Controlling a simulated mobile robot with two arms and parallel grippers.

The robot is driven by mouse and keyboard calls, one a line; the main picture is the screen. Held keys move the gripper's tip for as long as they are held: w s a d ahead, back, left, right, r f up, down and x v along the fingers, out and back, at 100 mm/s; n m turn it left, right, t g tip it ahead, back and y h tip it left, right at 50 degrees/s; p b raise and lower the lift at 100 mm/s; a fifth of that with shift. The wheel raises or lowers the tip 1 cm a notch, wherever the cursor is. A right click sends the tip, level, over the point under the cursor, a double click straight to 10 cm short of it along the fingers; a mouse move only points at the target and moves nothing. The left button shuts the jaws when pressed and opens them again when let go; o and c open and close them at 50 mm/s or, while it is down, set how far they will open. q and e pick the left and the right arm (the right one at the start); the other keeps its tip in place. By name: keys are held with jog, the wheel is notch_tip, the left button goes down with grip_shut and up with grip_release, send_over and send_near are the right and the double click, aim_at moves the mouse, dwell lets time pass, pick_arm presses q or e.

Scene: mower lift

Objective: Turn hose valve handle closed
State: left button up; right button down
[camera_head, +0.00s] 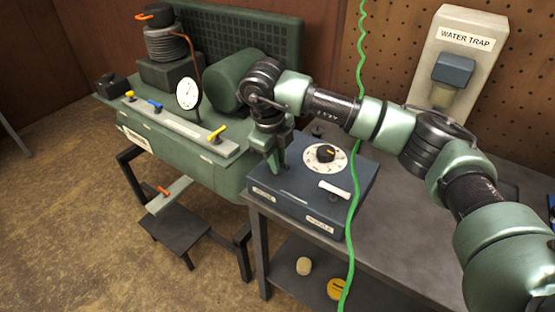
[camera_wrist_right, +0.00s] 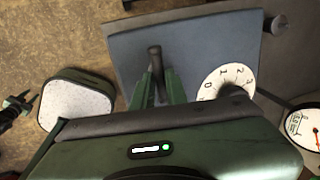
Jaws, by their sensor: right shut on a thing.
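A blue-grey control box (camera_head: 292,207) sits on the left end of the grey bench. My right gripper (camera_head: 277,163) reaches down to its left side. In the right wrist view a short dark handle (camera_wrist_right: 154,57) stands up from the box top between the fingertips of my right gripper (camera_wrist_right: 157,82), which is shut on it. In the head view the gripper hides this handle. A white dial with a black knob (camera_head: 325,154) and a white lever (camera_head: 335,190) are also on the box. Small labels on its front are too blurred to read. My left gripper is not in view.
A green machine (camera_head: 185,150) with a round gauge (camera_head: 188,93) and yellow and blue levers stands left of the bench. A green hose (camera_head: 354,200) hangs in front of the box's right side. A water trap panel (camera_head: 460,45) is at the back right.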

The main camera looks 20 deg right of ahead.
jog(key=c, duration=1.5)
grip_release()
jog(key=shift+w+r, duration=0.15)
jog(key=r, duration=0.5)
jog(key=s+a+r+b, duration=0.1)
jog(key=r, duration=0.1)
jog(key=shift+r, duration=0.25)
